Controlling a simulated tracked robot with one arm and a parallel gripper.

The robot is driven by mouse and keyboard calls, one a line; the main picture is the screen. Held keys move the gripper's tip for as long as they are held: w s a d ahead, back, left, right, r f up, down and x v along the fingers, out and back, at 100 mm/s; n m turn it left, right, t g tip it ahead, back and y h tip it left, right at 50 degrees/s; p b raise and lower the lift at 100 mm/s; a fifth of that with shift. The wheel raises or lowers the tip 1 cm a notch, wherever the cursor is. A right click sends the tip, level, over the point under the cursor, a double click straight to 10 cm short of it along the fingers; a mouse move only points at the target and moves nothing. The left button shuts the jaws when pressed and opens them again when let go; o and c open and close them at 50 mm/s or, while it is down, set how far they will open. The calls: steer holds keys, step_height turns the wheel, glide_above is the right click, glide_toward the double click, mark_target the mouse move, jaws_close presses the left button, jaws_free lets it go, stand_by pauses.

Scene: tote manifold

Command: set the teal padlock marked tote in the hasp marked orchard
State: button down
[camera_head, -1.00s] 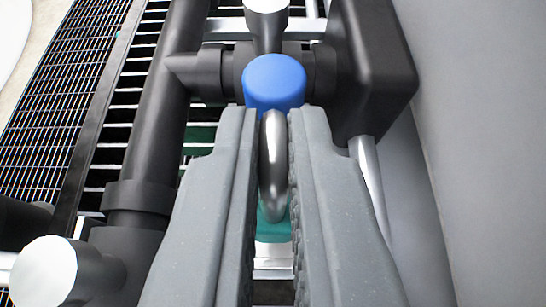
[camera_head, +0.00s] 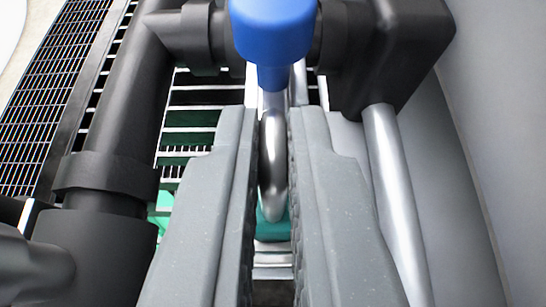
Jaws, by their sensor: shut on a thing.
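My gripper (camera_head: 273,125) is shut on the silver shackle (camera_head: 272,160) of the teal padlock (camera_head: 273,229). The teal body shows only in part, low between the fingers, and its marking is hidden. A blue rounded cap (camera_head: 273,25) stands just beyond the fingertips. Below it a silver bar or loop shows right beside the top of the shackle; I cannot tell whether they touch. No label reading orchard is visible, so I cannot tell which hasp this is.
Black pipes (camera_head: 110,150) run along the left, and a black housing (camera_head: 390,50) with a silver rod (camera_head: 397,190) stands at the right. A grating (camera_head: 45,95) lies at far left. A grey wall (camera_head: 500,100) closes off the right. Slats and a green patch (camera_head: 160,213) show below.

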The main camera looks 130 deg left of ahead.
steer(key=c, duration=1.5)
jaws_free()
steer(key=b+v, duration=0.1)
steer(key=v, duration=1.2)
steer(key=shift+w+d, duration=0.3)
steer(key=shift+r, duration=0.1)
